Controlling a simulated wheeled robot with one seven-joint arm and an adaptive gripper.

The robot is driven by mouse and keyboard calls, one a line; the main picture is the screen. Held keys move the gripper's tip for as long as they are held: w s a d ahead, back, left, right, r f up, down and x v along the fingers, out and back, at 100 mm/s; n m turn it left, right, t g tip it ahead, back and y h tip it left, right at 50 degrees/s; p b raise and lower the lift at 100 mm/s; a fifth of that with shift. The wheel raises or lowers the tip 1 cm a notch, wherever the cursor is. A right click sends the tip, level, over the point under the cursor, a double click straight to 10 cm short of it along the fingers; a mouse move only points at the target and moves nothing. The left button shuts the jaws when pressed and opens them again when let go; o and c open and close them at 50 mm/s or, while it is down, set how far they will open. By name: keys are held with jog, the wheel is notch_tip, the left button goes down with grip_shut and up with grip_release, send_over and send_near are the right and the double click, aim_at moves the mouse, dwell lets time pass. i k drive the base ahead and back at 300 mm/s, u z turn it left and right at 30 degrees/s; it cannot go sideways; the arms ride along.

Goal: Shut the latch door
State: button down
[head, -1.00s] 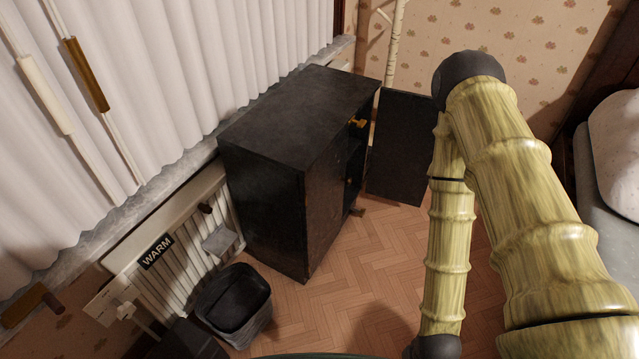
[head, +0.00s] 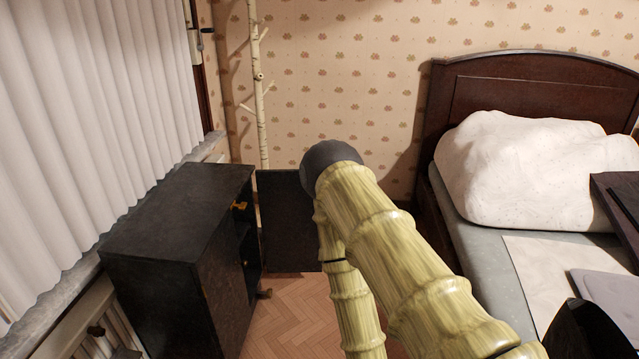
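A black cabinet (head: 178,215) stands at the left under the window in the head view. Its latch door (head: 288,222) is a black panel swung wide open at the cabinet's far end, facing me. A small brass-coloured latch piece (head: 239,206) shows at the cabinet's open front. My yellow, bamboo-like arm crosses the middle of the view and covers the right edge of the door. My gripper is not in the picture. Whether my arm touches the door cannot be told.
A bed (head: 480,228) with a white pillow (head: 535,160) fills the right side. A pale coat stand (head: 261,95) stands behind the door against the wall. Curtains (head: 95,110) hang at the left. Some bare parquet floor (head: 292,318) shows in front of the cabinet.

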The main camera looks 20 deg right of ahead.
aim_at(290, 242)
jog(key=z, duration=1.3)
jog(key=i, duration=2.2)
jog(key=u, duration=0.95)
